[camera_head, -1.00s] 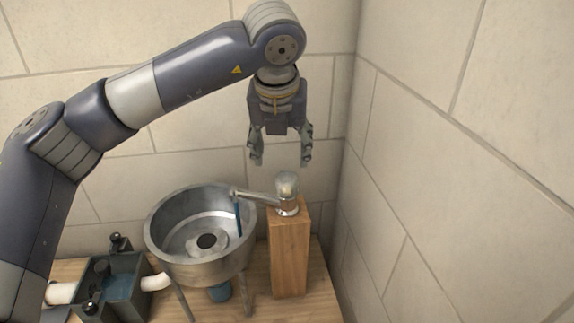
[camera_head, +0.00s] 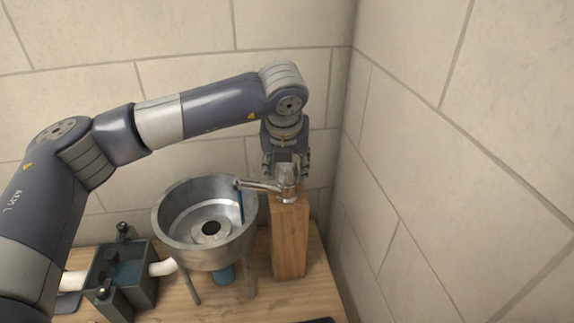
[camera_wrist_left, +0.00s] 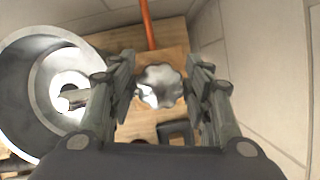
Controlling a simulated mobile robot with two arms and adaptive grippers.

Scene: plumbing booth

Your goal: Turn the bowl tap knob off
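The bowl tap (camera_head: 262,187) is a shiny metal spout with a knob, on top of a wooden post (camera_head: 289,240). Its spout reaches left over the metal bowl (camera_head: 165,232), and a thin blue stream (camera_head: 241,207) hangs from the spout's end. My left gripper (camera_head: 286,166) points down right over the tap and partly hides the knob in the head view. In the left wrist view the scalloped knob (camera_wrist_left: 160,86) lies between the open fingers of that gripper (camera_wrist_left: 163,78), with a visible gap on both sides. My right gripper is not in view.
The bowl stands on thin legs on a wooden table (camera_head: 240,308). A dark grey box with black knobs (camera_head: 138,282) and white pipes stands left of it. Tiled walls meet in a corner close behind and right of the post. An orange bar (camera_wrist_left: 147,25) shows in the left wrist view.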

